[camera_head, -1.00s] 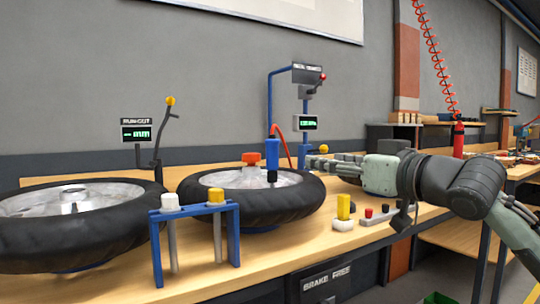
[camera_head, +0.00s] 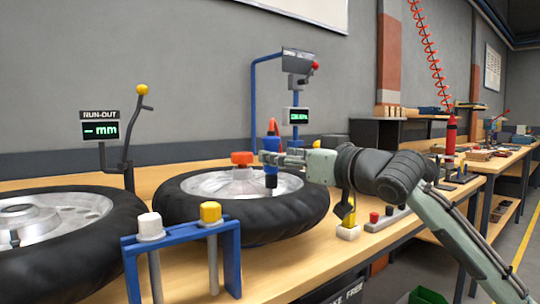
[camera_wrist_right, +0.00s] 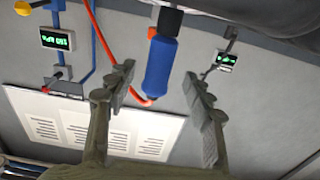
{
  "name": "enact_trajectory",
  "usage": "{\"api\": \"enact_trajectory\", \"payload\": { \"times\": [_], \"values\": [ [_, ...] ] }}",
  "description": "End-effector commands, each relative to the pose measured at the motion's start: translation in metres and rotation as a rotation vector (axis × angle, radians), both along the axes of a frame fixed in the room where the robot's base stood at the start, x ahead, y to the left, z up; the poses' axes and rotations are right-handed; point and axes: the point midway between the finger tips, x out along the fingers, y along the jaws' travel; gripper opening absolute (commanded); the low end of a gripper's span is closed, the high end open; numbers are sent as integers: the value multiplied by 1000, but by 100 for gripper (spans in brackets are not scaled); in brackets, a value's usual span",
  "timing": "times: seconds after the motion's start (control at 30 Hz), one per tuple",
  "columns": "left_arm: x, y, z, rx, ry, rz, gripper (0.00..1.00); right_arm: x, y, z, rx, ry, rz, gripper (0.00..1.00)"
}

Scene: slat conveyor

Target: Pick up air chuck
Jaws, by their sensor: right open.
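The air chuck (camera_head: 271,144) is a blue upright tool with a dark lower end and a red hose. In the right wrist view the blue air chuck (camera_wrist_right: 161,68) shows between the two spread fingers of the right gripper (camera_wrist_right: 158,76). No clear contact shows. My left gripper is not in view.
A red knob (camera_head: 242,158) stands on the hub close to the chuck. A blue stand (camera_head: 183,236) with white-capped and yellow-capped tools is in front of the wheels. A second wheel (camera_head: 110,235) lies left. A blue post with a gauge display (camera_head: 298,116) rises behind.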

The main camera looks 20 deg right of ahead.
Motion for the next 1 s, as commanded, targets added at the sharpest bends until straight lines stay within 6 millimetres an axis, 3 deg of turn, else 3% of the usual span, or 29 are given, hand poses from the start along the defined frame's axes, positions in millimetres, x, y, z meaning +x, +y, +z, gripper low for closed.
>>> {"api": "enact_trajectory", "payload": {
  "times": [0.2, 0.53, 0.9, 1.0],
  "values": [
    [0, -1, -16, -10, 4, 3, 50, 31, 10, 4, 2, 0, 0, 52],
    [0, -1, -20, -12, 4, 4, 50, 39, 13, 2, -1, -1, 1, 52],
    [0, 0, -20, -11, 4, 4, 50, 38, 12, 2, -1, -1, 0, 6],
    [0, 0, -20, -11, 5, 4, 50, 38, 12, 2, -1, -1, 0, 0]
  ]
}}
